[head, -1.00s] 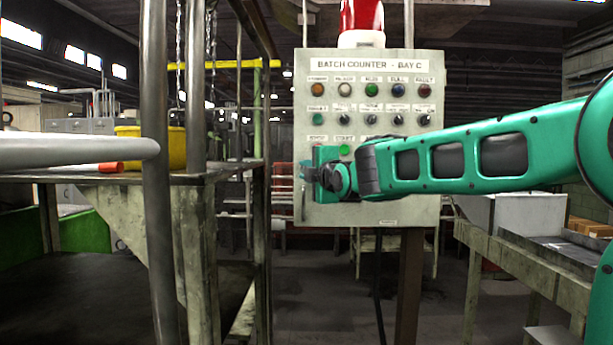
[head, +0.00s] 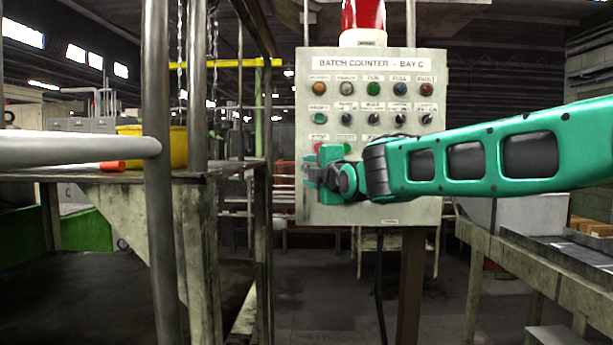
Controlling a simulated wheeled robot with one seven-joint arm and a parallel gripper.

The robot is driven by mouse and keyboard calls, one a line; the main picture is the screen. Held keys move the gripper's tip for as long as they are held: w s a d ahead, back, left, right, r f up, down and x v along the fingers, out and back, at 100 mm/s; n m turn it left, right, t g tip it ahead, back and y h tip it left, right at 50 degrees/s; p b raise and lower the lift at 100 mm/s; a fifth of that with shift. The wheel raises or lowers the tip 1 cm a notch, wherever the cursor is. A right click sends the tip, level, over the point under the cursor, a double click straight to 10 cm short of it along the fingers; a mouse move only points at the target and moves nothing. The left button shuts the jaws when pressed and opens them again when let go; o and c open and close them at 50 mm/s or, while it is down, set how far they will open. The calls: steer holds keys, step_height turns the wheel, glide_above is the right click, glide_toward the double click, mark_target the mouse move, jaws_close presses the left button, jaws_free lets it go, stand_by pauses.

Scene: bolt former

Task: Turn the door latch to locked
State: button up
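The grey control cabinet (head: 425,185) labelled "BATCH COUNTER - BAY C" stands upright ahead, its front facing me. My gripper (head: 308,174), at the end of the green arm, is at the lower left of the cabinet front, by its left edge. The gripper points left and is small in the picture. I cannot tell whether its fingers are open or shut, or whether they touch anything. I cannot make out the door latch; the gripper covers part of the lower left edge, where the latch may be hidden.
Rows of coloured buttons and knobs (head: 372,103) cover the cabinet's upper front. A red beacon (head: 363,15) sits on top. A metal post (head: 158,230) and table with a yellow bin (head: 130,150) stand left. A workbench (head: 520,252) stands right.

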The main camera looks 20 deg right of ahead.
steer(key=s, duration=0.8)
steer(key=shift+s+d, duration=0.3)
steer(key=shift+s, duration=0.05)
steer(key=s+d+f+m+g+h, duration=0.1)
steer(key=s+d+f+m+g, duration=0.3)
steer(key=f, duration=0.4)
steer(key=s+d+f+m+g+h, duration=0.2)
steer(key=s+d+f+m, duration=0.35)
steer(key=f, duration=0.25)
steer(key=s+d+f+m+g+h, duration=0.1)
steer(key=s+d+f+m+g, duration=0.25)
steer(key=d+f, duration=0.35)
steer(key=s+f+m+g+y, duration=0.1)
steer(key=s+f+m+g, duration=0.3)
steer(key=s, duration=0.9)
steer(key=s+f+m+g+y, duration=0.1)
steer(key=s+f+m+g, duration=0.3)
steer(key=s+f+m, duration=0.4)
steer(key=s+f, duration=0.3)
steer(key=s, duration=0.2)
steer(key=shift+y, duration=0.3)
steer(key=shift+w+g, duration=0.15)
steer(key=shift+g, duration=0.1)
